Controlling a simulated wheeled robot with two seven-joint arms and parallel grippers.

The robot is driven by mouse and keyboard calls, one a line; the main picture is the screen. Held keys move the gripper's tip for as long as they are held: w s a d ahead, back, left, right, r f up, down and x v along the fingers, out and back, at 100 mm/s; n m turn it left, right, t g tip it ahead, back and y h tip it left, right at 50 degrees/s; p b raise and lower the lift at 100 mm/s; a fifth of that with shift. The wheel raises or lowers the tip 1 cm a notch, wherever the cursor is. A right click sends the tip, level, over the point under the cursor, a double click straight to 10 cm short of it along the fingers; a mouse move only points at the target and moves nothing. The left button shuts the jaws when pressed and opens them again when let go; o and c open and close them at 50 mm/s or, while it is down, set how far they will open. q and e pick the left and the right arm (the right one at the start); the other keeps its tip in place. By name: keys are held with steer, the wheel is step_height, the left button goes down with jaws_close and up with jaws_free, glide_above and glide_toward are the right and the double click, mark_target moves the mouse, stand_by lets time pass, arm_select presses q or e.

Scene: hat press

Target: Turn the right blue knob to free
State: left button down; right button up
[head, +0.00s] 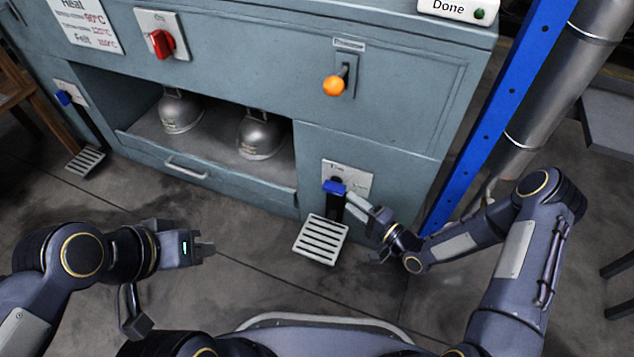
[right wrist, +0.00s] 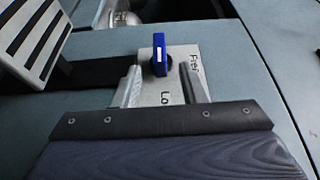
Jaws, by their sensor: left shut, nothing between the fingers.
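The right blue knob (head: 334,188) sits on a pale plate (head: 355,176) low on the press front, above a slotted pedal. In the right wrist view the knob (right wrist: 159,55) stands upright in the picture, with a white mark on it. "Free" is printed to its right and a partly hidden "Lo..." below it. My right gripper (head: 358,207) is open; in the right wrist view its fingers (right wrist: 161,88) are spread, with the knob between and just beyond their tips. I cannot tell if they touch it. My left gripper (head: 208,249) is shut and empty over the floor.
The slotted pedal (head: 320,239) lies just below the right knob. A blue post (head: 490,130) stands right of the press. A left blue knob (head: 64,97), red switch (head: 161,42) and orange-tipped lever (head: 335,86) are on the press.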

mark_target(325, 182)
steer(key=b+x, duration=0.2)
steer(key=x, duration=0.5)
steer(key=shift+s+f, duration=0.1)
steer(key=shift+f, duration=0.05)
steer(key=shift+w+a, duration=0.45)
steer(key=shift+a, duration=0.05)
jaws_close()
